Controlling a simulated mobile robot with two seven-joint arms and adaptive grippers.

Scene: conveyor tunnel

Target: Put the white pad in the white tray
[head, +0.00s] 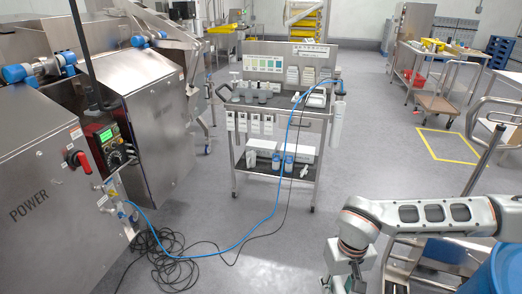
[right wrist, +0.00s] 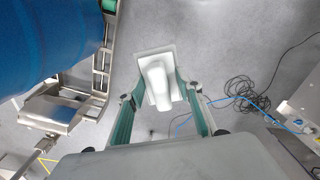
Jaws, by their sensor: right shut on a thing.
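The white pad (right wrist: 155,62) is a pale flat plate with a raised, rounded block on it. It shows in the right wrist view between the green fingers of my right gripper (right wrist: 160,88), which is shut on it and holds it above the grey floor. In the head view my right arm comes in at the lower right, and its gripper end is cut off by the bottom edge. Several white containers (head: 316,98) stand on the cart's top; I cannot tell which is the white tray. My left gripper is not in view.
The metal cart (head: 277,114) stands mid-room, with white boxes (head: 301,152) on its lower shelf. A blue hose (head: 262,221) and black cable coil (head: 166,262) lie on the floor. Steel machines (head: 58,190) stand at left. A blue drum (right wrist: 45,40) is near my right arm.

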